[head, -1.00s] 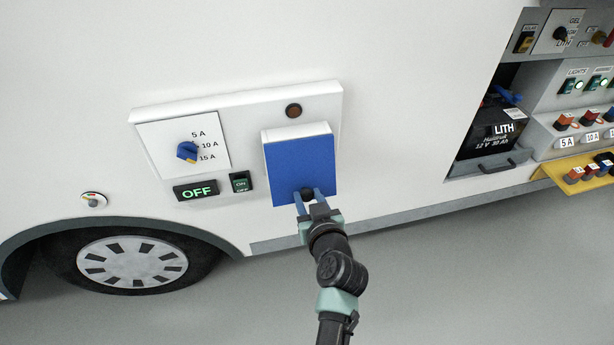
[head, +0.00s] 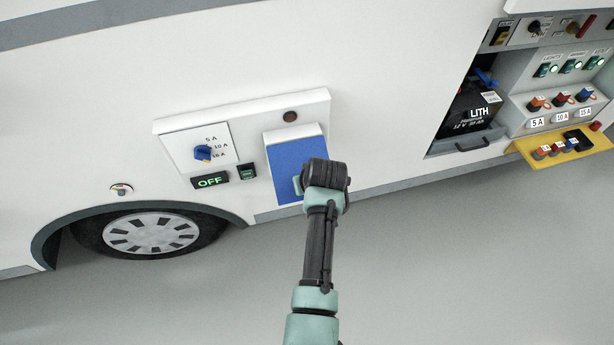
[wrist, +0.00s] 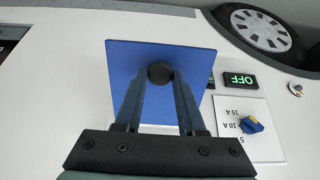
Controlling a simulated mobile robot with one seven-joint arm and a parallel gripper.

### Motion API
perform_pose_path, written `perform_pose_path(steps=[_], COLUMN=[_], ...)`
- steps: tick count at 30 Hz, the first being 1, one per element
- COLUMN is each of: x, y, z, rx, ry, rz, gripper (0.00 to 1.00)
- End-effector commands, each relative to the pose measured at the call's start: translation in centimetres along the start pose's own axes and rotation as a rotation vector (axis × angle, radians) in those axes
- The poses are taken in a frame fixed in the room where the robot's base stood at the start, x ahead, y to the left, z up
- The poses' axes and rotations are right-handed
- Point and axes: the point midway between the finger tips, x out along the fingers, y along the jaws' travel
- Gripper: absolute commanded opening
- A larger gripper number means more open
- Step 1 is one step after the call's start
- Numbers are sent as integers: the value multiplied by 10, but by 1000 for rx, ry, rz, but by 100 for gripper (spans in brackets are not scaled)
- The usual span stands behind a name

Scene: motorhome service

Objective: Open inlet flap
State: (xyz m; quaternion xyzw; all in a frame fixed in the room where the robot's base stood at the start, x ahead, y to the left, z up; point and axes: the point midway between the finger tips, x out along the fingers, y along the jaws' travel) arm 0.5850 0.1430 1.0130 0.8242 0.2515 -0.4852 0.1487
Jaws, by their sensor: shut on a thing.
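The blue inlet flap (head: 290,166) is on the white vehicle wall, at the right of a raised panel; it fills the middle of the wrist view (wrist: 190,60). A round black knob (wrist: 159,72) sits near the flap's free edge. My gripper (wrist: 160,78) is shut on this knob, one finger on each side. In the wrist view, the flap partly covers the small switch beside it and seems to stand out from the panel; its exact angle is unclear. In the head view, my wrist hides the knob and the flap's lower right part.
The raised panel (head: 245,108) also bears a blue rotary selector (head: 203,153), a green OFF display (head: 210,181) and a brown round lamp (head: 290,116). A wheel (head: 152,234) is at lower left. An open battery bay (head: 470,112) with a yellow shelf (head: 562,143) is at right. The grey floor is clear.

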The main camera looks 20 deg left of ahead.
Motion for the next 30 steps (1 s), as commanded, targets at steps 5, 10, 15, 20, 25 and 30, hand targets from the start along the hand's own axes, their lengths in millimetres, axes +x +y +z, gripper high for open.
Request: perform_pose_path(steps=[5, 10, 15, 20, 25, 30], x=[-21, -32, -39, -44, -47, -48], y=[1, 1, 0, 0, 1, 1], z=[-12, -21, -26, -33, -38, -40], rx=[-1, -2, 0, 0, -1, -2], ry=[-158, -282, -322, -314, -308, -303], rz=[2, 2, 0, 0, 1, 1], gripper=[0, 0, 0, 0, 0, 0])
